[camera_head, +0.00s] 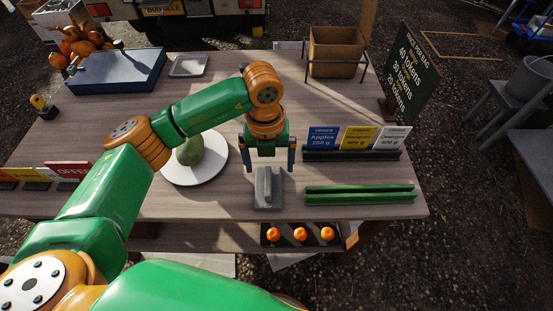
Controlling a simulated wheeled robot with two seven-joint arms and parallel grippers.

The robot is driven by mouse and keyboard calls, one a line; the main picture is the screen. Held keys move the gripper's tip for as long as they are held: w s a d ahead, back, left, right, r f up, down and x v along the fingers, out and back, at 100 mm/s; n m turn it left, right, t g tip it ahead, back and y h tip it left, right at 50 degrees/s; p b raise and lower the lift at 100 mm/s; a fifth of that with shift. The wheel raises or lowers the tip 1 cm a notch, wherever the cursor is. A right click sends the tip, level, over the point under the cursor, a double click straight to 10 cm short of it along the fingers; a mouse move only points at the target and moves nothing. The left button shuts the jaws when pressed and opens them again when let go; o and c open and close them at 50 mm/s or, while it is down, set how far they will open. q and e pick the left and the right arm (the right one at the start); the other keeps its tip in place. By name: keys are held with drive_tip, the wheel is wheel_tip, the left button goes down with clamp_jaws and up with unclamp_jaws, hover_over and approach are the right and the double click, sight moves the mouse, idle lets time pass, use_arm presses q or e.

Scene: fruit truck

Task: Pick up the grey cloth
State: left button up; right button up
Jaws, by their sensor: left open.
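The grey cloth (267,201) lies on the wooden table near its front edge, with a raised ridge standing up along its middle. My left gripper (268,170) is open over the cloth, one finger to each side of the ridge. The fingers appear empty; I cannot tell exactly how far above the table the tips are. My right gripper is not in view.
A white plate (216,170) with a green fruit (190,151) is left of the cloth, partly behind my arm. Green rails (360,194) and price cards (358,138) stand to the right. A shelf with oranges (300,234) sits below the front edge.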

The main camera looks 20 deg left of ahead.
sight(268, 180)
use_arm(q)
drive_tip(key=shift+w+a+f, duration=0.2)
drive_tip(key=shift+w+a, duration=0.05)
drive_tip(key=shift+a, duration=0.1)
drive_tip(key=s+f, duration=0.1)
drive_tip(key=f+p, duration=0.1)
drive_tip(key=s+f+p, duration=0.1)
drive_tip(key=shift+s+d+f, duration=0.2)
drive_tip(key=shift+s+d, duration=0.1)
drive_tip(key=shift+w+f, duration=0.25)
drive_tip(key=shift+f, duration=0.9)
drive_tip(key=shift+w+f, duration=0.15)
drive_tip(key=shift+w, duration=0.05)
drive_tip(key=shift+s, duration=0.15)
drive_tip(key=c, duration=1)
drive_tip(key=shift+c, duration=0.5)
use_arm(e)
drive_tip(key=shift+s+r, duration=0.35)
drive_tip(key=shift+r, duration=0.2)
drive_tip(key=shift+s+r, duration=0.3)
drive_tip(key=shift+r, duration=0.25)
